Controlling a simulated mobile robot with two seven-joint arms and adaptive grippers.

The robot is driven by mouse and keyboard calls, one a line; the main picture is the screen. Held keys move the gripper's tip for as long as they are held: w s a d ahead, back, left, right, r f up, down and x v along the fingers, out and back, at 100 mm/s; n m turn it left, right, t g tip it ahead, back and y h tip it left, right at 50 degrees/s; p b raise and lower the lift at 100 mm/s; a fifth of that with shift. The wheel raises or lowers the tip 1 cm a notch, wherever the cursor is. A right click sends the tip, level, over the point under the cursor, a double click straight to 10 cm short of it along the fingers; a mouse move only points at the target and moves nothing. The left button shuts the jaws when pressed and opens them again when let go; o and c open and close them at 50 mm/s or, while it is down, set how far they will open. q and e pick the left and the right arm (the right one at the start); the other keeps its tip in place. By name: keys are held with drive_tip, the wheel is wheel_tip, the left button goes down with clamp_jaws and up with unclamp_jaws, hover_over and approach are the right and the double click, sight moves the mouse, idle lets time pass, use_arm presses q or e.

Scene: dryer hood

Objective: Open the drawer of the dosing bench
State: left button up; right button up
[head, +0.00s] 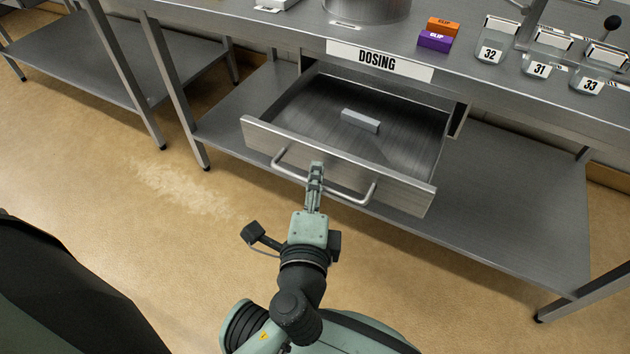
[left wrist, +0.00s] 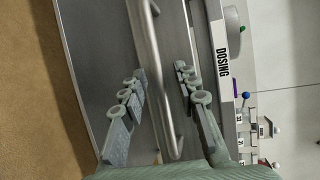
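The dosing bench (head: 290,45) is a grey metal table with a white DOSING label (head: 380,61), which also shows in the left wrist view (left wrist: 223,62). Its drawer (head: 405,193) is pulled well out, its inside in sight. A light grey block (head: 360,121) lies in it. The drawer's bar handle (head: 350,197) runs between the two fingers of my left gripper (head: 316,170) in the left wrist view (left wrist: 158,76). The fingers are apart, one on each side of the bar, with visible gaps. My right gripper is not in view.
On the bench top are orange (head: 443,26) and purple (head: 434,41) clip boxes, a metal pot (head: 365,8) and numbered bins (head: 490,52). A lower shelf (head: 510,210) runs beneath. Floor (head: 100,190) is clear at the left.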

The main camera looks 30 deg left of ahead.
use_arm(q)
drive_tip(key=v, duration=0.7)
drive_tip(key=shift+s, duration=0.3)
drive_tip(key=shift+w, duration=0.1)
